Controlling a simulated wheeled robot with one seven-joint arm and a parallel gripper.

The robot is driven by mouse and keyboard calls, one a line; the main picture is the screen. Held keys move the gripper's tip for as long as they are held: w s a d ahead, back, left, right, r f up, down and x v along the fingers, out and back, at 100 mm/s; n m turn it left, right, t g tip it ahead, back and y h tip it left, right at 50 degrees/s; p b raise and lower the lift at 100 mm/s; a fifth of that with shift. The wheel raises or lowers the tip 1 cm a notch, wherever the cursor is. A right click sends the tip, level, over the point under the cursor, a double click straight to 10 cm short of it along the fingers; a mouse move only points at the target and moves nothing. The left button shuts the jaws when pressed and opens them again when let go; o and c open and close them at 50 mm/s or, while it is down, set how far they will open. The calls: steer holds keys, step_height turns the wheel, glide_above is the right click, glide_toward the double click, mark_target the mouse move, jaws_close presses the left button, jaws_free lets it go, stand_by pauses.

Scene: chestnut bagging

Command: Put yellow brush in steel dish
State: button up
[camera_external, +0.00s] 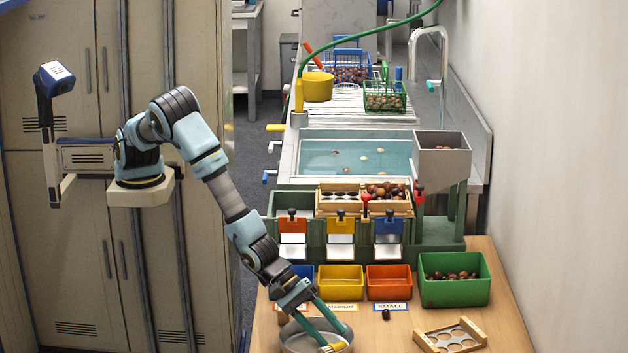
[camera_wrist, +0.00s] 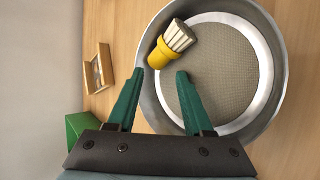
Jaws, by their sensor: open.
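The yellow brush (camera_wrist: 172,45), with a yellow base and pale bristles, lies in the steel dish (camera_wrist: 273,100) against its inner wall in the wrist view. In the external view the brush (camera_external: 333,347) is inside the dish (camera_external: 290,339) at the bottom of the picture, and the dish is partly cut off. My gripper (camera_wrist: 158,77) is open, with green fingers reaching over the dish rim. Its fingertips are close to the brush's yellow base, with nothing held between them. In the external view my gripper (camera_external: 335,336) points down into the dish.
Blue (camera_external: 283,270), yellow (camera_external: 341,279) and orange (camera_external: 388,282) bins stand behind the dish. A green bin of chestnuts (camera_external: 455,291) and a wooden frame with holes (camera_external: 451,339) are to the right. A dark chestnut (camera_external: 386,314) lies on the table.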

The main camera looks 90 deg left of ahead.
steer(key=shift+s+f, duration=0.25)
steer(key=shift+f, duration=0.1)
step_height(320, 180, up, 7)
steer(key=p, duration=0.3)
steer(key=shift+w+r, duration=0.15)
